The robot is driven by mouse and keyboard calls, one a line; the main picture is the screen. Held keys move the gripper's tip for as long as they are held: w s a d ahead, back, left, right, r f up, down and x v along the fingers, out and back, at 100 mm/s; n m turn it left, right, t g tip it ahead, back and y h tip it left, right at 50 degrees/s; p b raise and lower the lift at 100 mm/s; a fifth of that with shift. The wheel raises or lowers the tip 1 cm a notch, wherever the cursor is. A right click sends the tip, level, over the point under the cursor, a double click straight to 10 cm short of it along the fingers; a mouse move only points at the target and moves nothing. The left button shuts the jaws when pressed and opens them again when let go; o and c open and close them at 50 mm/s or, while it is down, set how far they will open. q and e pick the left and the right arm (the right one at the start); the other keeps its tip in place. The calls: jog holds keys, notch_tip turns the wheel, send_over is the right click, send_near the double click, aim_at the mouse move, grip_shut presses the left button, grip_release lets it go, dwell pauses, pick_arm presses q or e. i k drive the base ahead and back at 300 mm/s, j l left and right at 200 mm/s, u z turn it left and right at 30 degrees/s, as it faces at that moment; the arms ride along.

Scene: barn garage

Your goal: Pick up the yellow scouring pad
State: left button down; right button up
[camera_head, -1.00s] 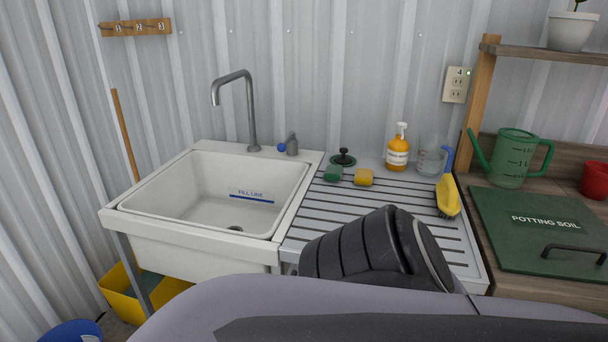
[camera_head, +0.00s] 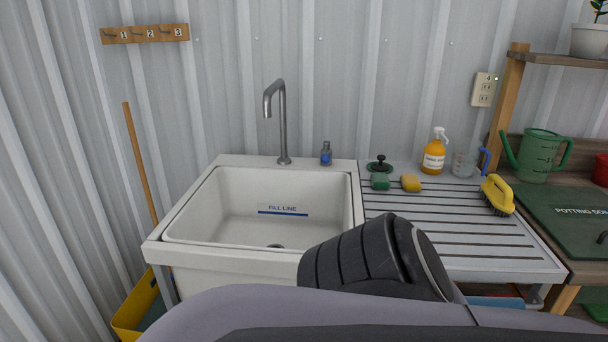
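The yellow scouring pad (camera_head: 410,183) lies on the ribbed drainboard (camera_head: 450,244) right of the sink. A green pad (camera_head: 380,181) lies just to its left, close beside it. One of my arms crosses the bottom of the view, its dark part covering the front left of the drainboard. Neither gripper's fingers are in view. Nothing covers the yellow pad.
The sink basin (camera_head: 258,247) is left of the drainboard. Behind the pads are a dark sink plug (camera_head: 379,165), an orange soap bottle (camera_head: 434,155) and a clear jug (camera_head: 463,164). A yellow brush (camera_head: 497,194) lies at right, near a green watering can (camera_head: 538,156).

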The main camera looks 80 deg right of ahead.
aim_at(409, 182)
jog(key=z, duration=1.25)
